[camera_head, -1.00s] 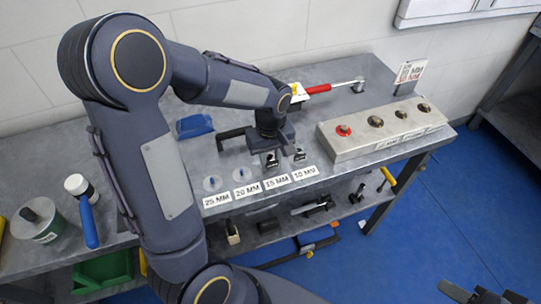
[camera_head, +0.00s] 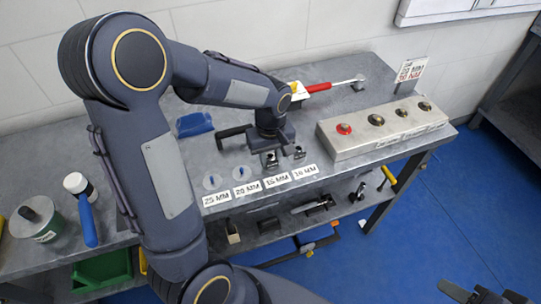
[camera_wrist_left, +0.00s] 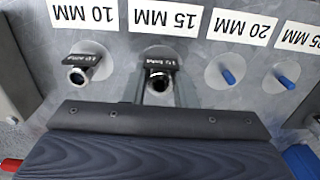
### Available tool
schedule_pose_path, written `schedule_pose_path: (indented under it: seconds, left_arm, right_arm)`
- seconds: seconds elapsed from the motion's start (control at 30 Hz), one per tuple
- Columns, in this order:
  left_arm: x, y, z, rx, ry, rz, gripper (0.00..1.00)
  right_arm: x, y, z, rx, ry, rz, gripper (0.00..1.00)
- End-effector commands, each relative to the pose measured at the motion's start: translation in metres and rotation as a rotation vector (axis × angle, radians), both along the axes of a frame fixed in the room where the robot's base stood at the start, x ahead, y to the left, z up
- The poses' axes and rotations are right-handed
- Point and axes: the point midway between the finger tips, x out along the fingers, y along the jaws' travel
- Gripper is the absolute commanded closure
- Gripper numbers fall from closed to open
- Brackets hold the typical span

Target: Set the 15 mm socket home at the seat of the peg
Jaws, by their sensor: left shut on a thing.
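My left gripper (camera_head: 271,157) points down at the row of labelled seats on the bench. It is shut on the 15 mm socket (camera_wrist_left: 158,80), a dark, open-ended socket with a black tag, which stands at the seat by the 15 MM label (camera_wrist_left: 165,17). The peg under it is hidden, so I cannot tell whether the socket is fully down. The 10 mm socket (camera_wrist_left: 77,74) stands at the neighbouring seat by the 10 MM label. Part of my right gripper (camera_head: 485,295) shows at the bottom right edge; its jaws are unclear.
Bare blue pegs stand at the 20 MM (camera_wrist_left: 228,76) and 25 MM (camera_wrist_left: 285,82) seats. A metal box with several buttons (camera_head: 376,140) is to the right. A red-handled tool (camera_head: 318,88) lies behind. A tin (camera_head: 38,222) stands at the left.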

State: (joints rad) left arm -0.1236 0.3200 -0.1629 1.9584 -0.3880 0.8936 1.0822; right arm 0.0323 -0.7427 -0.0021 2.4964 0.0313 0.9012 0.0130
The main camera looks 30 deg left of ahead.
Motion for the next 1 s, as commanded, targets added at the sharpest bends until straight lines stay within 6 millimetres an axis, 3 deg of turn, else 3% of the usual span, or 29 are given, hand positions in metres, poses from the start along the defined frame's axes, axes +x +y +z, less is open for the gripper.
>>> schedule_pose_path:
  seconds: [0.57, 0.6, 0.77, 1.0]
  left_arm:
    - [0.0001, 0.0001, 0.0001, 0.0, 0.0, 0.0, 0.99]
    - [0.0001, 0.0001, 0.0001, 0.0, 0.0, 0.0, 0.74]
    - [0.0001, 0.0001, 0.0001, 0.0, 0.0, 0.0, 0.53]
    - [-0.0001, 0.0001, 0.0, 0.0, 0.0, 0.0, 0.5]
  right_arm:
    - [0.0, 0.0, 0.0, 0.0, 0.0, 0.0, 0.55]
    - [0.0, 0.0, 0.0, 0.0, 0.0, 0.0, 0.55]
    - [0.0, 0.0, 0.0, 0.0, 0.0, 0.0, 0.55]
    - [0.0, 0.0, 0.0, 0.0, 0.0, 0.0, 0.55]
